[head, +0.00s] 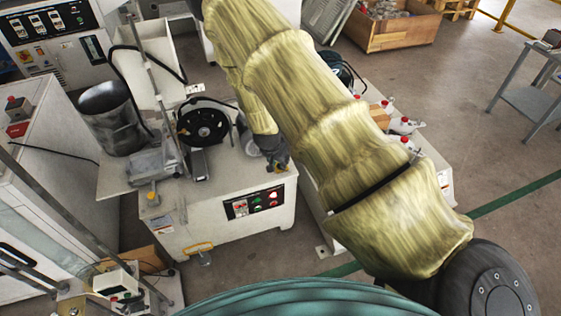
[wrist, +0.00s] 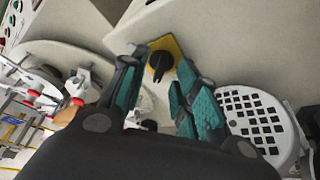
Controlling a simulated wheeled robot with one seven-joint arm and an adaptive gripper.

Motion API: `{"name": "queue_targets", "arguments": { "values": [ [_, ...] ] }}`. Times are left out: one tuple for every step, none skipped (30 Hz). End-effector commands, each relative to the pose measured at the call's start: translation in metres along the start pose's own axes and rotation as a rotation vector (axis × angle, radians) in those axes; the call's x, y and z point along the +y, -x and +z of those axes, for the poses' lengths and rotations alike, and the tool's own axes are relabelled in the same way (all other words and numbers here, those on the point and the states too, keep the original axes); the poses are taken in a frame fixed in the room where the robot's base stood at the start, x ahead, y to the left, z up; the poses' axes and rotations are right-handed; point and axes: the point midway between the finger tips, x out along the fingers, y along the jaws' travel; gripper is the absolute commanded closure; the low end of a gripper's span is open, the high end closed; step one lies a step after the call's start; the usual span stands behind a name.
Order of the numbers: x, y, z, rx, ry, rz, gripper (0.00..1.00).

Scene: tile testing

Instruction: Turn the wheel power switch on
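A black rotary switch knob on a yellow plate (wrist: 163,60) is fixed to a pale machine surface; I take it to be the wheel power switch. My gripper (wrist: 158,78) is open, with its teal-padded fingers on either side of the knob in the wrist view. A gap shows between the knob and the fingers; how far the tips stand off from the plate I cannot tell. In the head view my gripper (head: 277,162) is at the right part of the white machine (head: 225,180), above its front panel. The switch is not clearly visible there.
A front panel (head: 255,203) with red and green buttons is just below my gripper. A black wheel (head: 203,123) stands to its left. A white perforated round cover (wrist: 258,122) lies right of the fingers in the wrist view. Red-capped fittings (head: 388,103) are behind my arm.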

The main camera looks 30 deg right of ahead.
Motion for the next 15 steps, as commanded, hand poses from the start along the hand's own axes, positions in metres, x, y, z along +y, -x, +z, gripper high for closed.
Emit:
{"name": "queue_targets", "arguments": {
  "values": [
    [-0.001,0.007,-0.001,0.001,0.0,-0.001,0.7],
    [-0.001,0.011,-0.001,0.002,0.0,-0.002,0.7],
    [-0.001,0.017,-0.001,0.002,0.0,-0.002,0.7],
    [0.0,0.022,-0.001,0.002,0.0,-0.001,0.7],
    [-0.001,0.027,-0.001,0.002,0.001,-0.002,0.7],
    [-0.001,0.034,-0.001,0.003,0.001,-0.002,0.7],
    [-0.001,0.038,-0.001,0.003,0.001,-0.002,0.7],
    [0.0,0.043,-0.001,0.003,0.0,-0.001,0.7],
    [-0.001,0.05,-0.002,0.003,0.0,-0.002,0.7],
    [0.0,0.055,-0.002,0.003,0.0,-0.002,0.7],
    [0.0,0.059,-0.001,0.002,0.0,-0.001,0.7],
    [-0.001,0.066,-0.001,0.002,0.0,-0.002,0.7],
    [-0.001,0.071,-0.002,0.003,0.0,-0.002,0.7],
    [0.0,0.075,-0.001,0.003,-0.001,-0.001,0.7],
    [0.0,0.081,-0.001,0.003,-0.001,-0.001,0.7]
  ]
}}
